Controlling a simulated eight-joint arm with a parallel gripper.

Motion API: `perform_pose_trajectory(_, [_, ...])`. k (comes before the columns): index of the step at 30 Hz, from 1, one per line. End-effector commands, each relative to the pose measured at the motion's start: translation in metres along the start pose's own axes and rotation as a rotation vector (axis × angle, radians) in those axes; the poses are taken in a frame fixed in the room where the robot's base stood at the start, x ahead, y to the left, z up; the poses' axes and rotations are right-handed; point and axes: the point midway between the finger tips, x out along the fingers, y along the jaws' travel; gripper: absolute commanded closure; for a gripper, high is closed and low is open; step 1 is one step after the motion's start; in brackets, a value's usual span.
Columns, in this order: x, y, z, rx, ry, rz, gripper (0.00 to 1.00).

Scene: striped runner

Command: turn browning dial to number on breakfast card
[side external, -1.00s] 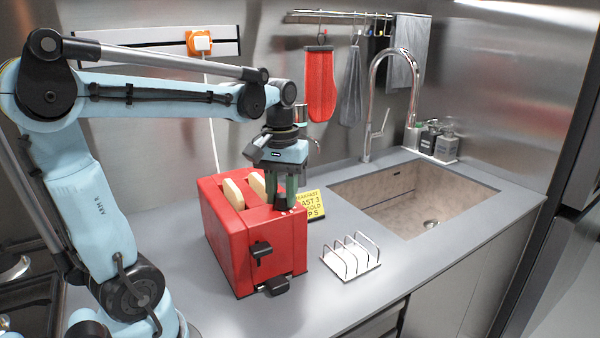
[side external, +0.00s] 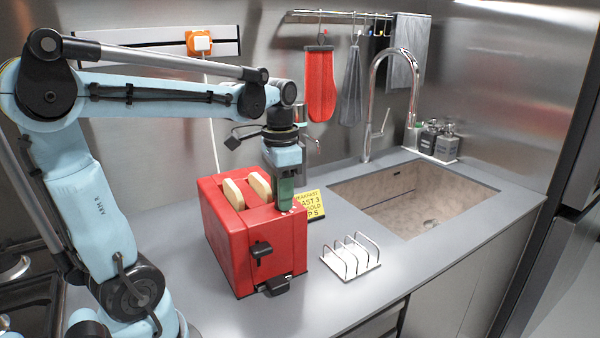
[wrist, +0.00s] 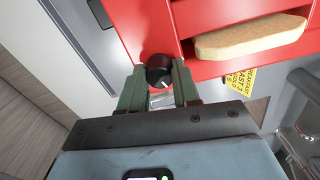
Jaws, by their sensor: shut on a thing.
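The red toaster (side external: 228,244) stands on the counter with two slices of bread (side external: 259,186) in its slots. My gripper (side external: 285,207) points down at the top of the toaster, at its right end in the side view. In the wrist view my gripper (wrist: 160,92) is shut on the black browning dial (wrist: 158,72), one green finger on each side. A light pointer mark shows on the dial; I cannot read any numbers around it. The yellow breakfast card (side external: 309,204) stands behind the toaster, partly hidden. Its visible text includes "AST 3".
A wire toast rack (side external: 351,258) stands on the counter right of the toaster. The sink (side external: 410,205) and tall tap (side external: 372,105) are farther right. Black levers (side external: 261,252) stick out of the toaster's front. The front counter is clear.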

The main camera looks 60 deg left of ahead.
Motion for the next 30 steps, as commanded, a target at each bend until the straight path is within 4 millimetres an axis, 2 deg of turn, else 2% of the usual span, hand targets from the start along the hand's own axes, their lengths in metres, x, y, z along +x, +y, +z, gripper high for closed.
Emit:
perform_pose_trajectory(10, [-0.0003,0.0002,0.0002,0.141,-0.001,0.001,0.99])
perform_pose_trajectory(26, [-0.0003,0.0001,0.0002,0.165,-0.001,0.001,0.99])
perform_pose_trajectory(27, [-0.0003,0.0001,0.0002,0.164,-0.001,0.001,0.67])
perform_pose_trajectory(30, [-0.0003,0.0001,0.0002,0.164,-0.001,0.001,0.52])
